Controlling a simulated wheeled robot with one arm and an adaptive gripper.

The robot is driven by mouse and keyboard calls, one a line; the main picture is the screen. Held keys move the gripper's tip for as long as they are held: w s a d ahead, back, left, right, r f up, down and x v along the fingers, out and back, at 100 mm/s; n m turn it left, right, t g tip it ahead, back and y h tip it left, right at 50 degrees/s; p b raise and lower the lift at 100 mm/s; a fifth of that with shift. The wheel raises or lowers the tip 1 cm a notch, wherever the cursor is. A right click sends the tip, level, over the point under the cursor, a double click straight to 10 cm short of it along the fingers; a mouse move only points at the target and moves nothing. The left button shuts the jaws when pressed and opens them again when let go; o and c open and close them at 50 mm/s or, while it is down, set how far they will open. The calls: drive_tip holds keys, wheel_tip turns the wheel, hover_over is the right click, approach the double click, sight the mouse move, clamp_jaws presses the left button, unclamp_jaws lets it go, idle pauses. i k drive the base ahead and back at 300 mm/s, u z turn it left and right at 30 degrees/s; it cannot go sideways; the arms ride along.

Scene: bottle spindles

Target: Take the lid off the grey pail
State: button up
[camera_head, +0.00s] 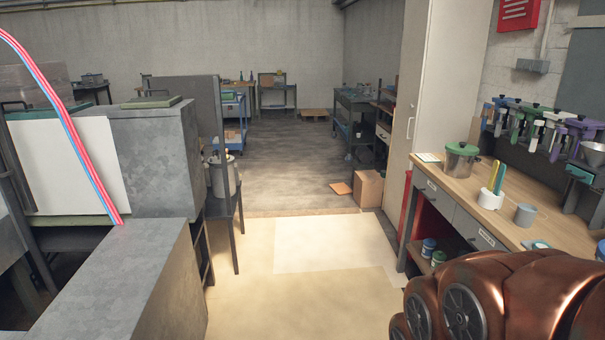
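A grey-beige pot with a green lid and a dark knob (461,160) stands upright on the wooden workbench at the right; its lid sits on top. A pale grey pail-like container (232,177) stands on a dark stand left of centre, partly hidden by the grey panel beside it; I cannot tell whether it has a lid. I cannot tell for certain which one is the grey pail. Copper-coloured links of my own arm fill the bottom right corner. My gripper is not in view.
The wooden workbench (450,180) holds a white holder with coloured tools (491,198) and a small grey cup (525,215). Bottle spindles (540,125) hang behind. Grey metal blocks (155,160) bound the left. The pale floor (300,270) between is clear; a cardboard box (369,189) stands farther back.

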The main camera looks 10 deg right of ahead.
sight(459, 149)
drive_tip(key=z, duration=0.1)
drive_tip(key=i, duration=1.75)
drive_tip(key=z, duration=0.55)
drive_tip(key=i, duration=1.85)
drive_tip(key=z, duration=0.45)
